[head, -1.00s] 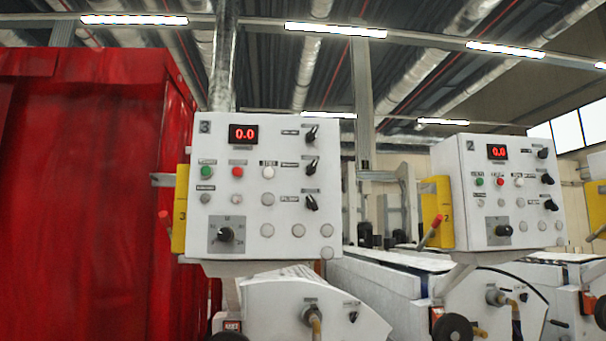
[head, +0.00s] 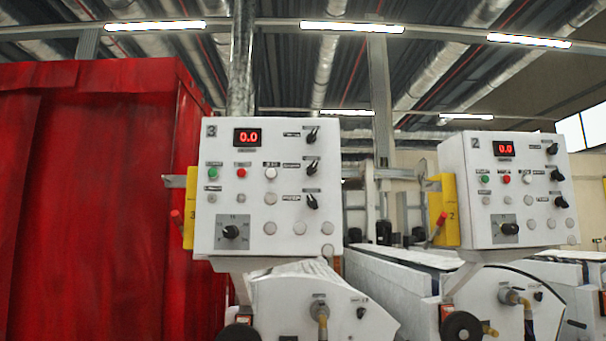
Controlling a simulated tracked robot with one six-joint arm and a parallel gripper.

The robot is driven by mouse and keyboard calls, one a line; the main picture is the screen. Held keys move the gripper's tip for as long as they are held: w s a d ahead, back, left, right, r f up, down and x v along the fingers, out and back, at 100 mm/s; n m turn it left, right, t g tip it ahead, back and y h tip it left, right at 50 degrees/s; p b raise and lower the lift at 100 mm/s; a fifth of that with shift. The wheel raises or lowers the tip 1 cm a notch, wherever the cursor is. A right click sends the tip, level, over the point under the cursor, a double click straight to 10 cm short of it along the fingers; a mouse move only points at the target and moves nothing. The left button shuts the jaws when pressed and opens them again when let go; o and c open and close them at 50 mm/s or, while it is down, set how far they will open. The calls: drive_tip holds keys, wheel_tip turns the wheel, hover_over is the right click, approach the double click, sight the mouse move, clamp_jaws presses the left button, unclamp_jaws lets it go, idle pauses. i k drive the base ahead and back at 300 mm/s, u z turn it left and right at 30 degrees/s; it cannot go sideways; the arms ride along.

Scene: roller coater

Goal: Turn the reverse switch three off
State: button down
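The number 3 control panel (head: 222,160), a white box, stands left of centre in the head view. Its right side has a column of black rotary switches: upper (head: 312,135), middle (head: 312,166) and lower (head: 312,201). All three handles look tilted. Their labels are too blurred to read, so I cannot tell which one is the reverse switch. The panel's red display (head: 247,137) reads 0.0. A black dial knob (head: 230,232) sits at lower left, below green (head: 213,174) and red (head: 241,172) buttons. My gripper is not in view.
A similar number 2 panel (head: 480,200) stands at right. A red curtained enclosure (head: 90,190) fills the left. A yellow bracket (head: 190,205) and red-tipped lever (head: 177,216) stick out left of panel 3. White machine housings (head: 285,300) lie below.

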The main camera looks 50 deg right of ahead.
sight(312, 169)
drive_tip(key=u, duration=0.45)
drive_tip(key=k, duration=1.2)
drive_tip(key=z, duration=1.45)
drive_tip(key=i, duration=1)
drive_tip(key=z, duration=0.05)
